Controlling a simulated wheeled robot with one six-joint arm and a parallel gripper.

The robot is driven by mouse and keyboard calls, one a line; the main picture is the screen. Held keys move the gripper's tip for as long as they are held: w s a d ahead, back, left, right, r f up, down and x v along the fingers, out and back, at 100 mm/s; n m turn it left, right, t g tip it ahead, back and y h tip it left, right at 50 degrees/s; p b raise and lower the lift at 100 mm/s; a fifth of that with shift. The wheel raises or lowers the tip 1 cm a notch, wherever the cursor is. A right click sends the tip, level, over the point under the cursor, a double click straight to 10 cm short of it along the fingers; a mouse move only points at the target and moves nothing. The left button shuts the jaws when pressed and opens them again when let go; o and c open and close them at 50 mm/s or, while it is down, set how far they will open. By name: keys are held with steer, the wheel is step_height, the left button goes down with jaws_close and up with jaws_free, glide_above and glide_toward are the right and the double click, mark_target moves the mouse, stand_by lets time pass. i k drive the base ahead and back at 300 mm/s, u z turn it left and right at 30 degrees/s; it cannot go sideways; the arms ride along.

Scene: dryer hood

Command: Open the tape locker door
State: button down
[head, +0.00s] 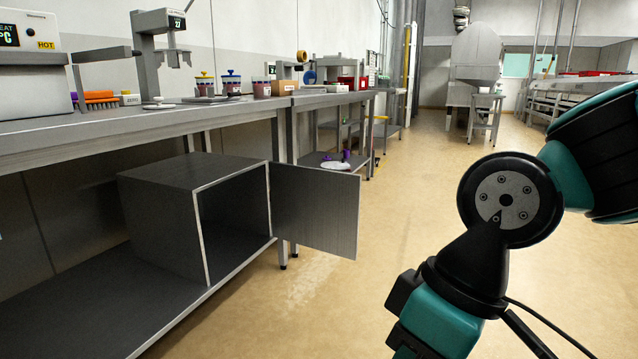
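The tape locker (157,208) is a dark grey metal box on the low shelf under the left bench. Its door (316,209) stands wide open, swung out to the right from the box's right edge and reaching past the shelf over the floor. The dark opening (233,222) faces the aisle, and no contents can be made out inside. My arm comes in from the right side, well apart from the door. My gripper's fingers are not visible; the arm runs out of the picture at the bottom.
The bench top (60,128) above the locker holds a heater unit (30,70), a stand (160,50) and several small jars. A second bench (335,98) stands behind the door. The tan floor (410,190) in the middle aisle is clear.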

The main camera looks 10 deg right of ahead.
mark_target(315, 209)
steer(key=z, duration=0.45)
steer(key=i, duration=1.3)
steer(key=u, duration=0.9)
